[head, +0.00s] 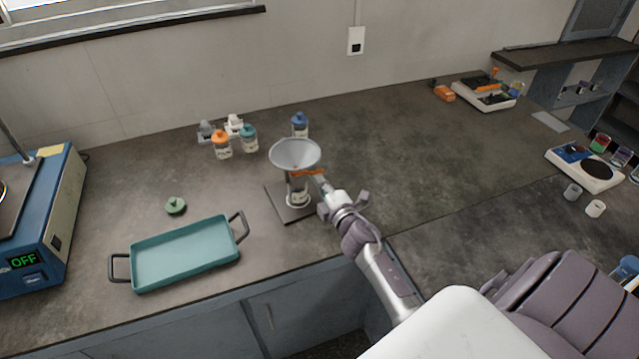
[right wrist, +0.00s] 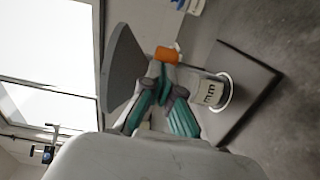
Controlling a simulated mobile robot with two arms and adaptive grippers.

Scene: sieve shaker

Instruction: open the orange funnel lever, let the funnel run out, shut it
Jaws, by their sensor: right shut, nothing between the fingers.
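The grey funnel (head: 295,153) stands on a stand with a dark base plate (head: 277,203), above a labelled white container (head: 298,198). The orange lever (head: 308,173) sticks out to the right just under the cone. My right gripper (head: 326,186) is shut beside the lever, with nothing held. In the right wrist view its teal-padded fingertips (right wrist: 160,72) are close to the orange lever end (right wrist: 167,54); I cannot tell whether they touch. The funnel cone (right wrist: 124,66) and the container (right wrist: 210,92) also show there. The funnel's contents are not visible. My left gripper is out of view.
A teal tray (head: 185,256) with black handles lies front left, with a green knob-like piece (head: 175,206) behind it. Several capped bottles stand behind the funnel, including an orange-capped one (head: 221,146). A blue machine (head: 40,225) reads OFF.

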